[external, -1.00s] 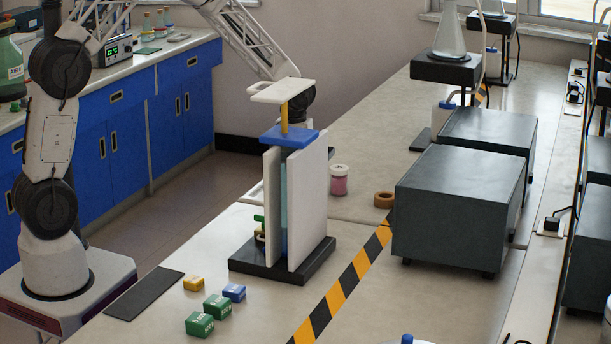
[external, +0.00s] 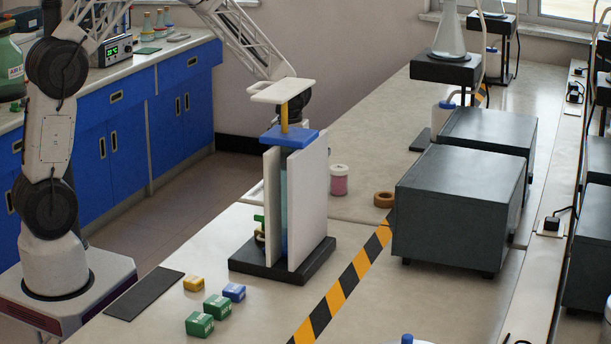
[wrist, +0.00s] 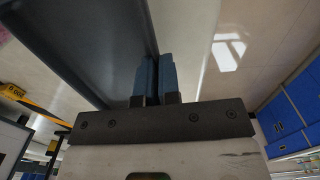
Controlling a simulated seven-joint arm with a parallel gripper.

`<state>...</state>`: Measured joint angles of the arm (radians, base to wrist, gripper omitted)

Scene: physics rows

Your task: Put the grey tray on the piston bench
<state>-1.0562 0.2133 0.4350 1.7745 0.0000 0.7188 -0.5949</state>
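In the wrist view my gripper (wrist: 157,62) has its two blue fingers close together. They straddle the edge of a large dark grey sheet-like thing (wrist: 75,40) that looks like the grey tray's floor and rim. In the external view the gripper is hidden behind a tall apparatus, which I take as the piston bench. It has a black base (external: 250,265), upright pale panels (external: 312,200), a blue cap (external: 290,136) and a yellow rod under a white top plate (external: 280,91).
Small yellow, blue and green boxes (external: 217,307) and a dark flat mat (external: 145,293) lie in front. A pink-filled jar (external: 339,180), a tape roll (external: 384,199) and large dark cabinets (external: 460,210) stand to the right. Hazard tape (external: 345,285) crosses the bench.

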